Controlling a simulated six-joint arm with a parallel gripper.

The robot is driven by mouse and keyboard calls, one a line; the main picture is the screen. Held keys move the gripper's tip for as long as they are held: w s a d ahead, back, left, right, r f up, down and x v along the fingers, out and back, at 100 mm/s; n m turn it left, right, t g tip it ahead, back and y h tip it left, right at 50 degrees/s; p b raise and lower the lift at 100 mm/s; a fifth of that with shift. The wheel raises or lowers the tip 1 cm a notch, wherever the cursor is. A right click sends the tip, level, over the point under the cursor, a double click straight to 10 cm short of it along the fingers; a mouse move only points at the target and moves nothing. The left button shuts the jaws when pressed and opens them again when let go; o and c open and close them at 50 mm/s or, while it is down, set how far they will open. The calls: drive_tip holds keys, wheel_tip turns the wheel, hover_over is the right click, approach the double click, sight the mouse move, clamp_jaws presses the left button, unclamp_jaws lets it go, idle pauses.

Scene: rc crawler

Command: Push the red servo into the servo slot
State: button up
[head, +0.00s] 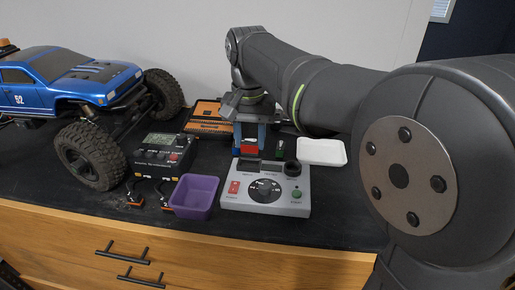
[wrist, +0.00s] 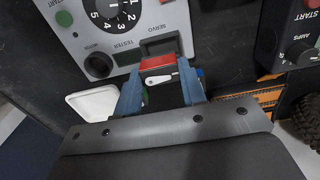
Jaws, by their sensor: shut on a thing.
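The red servo (head: 249,147) is between the blue fingers of my gripper (head: 250,138), just behind the grey servo tester (head: 230,199). In the wrist view my gripper (wrist: 159,68) is shut on the red servo (wrist: 156,62), and a white horn shows on the servo's near side. The dark servo slot (wrist: 160,43) is in the tester's edge, directly ahead of the servo and close to it. The slot also shows in the head view (head: 247,168). I cannot tell whether the servo touches the slot's rim.
The round motor socket (head: 292,168) is right of the slot. A purple bin (head: 194,198) and a charger (head: 161,155) stand left of the tester. A white tray (head: 321,152) lies behind right, an orange case (head: 207,116) behind left. A blue crawler (head: 70,80) stands far left.

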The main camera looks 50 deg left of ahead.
sight(249, 152)
drive_tip(key=shift+s+a+f, duration=0.15)
drive_tip(key=shift+f, duration=1.95)
drive_tip(key=shift+f, duration=0.15)
drive_tip(key=o, duration=1)
wheel_tip(249, 152, up, 12)
drive_tip(key=shift+r, duration=0.2)
drive_tip(key=shift+f, duration=0.15)
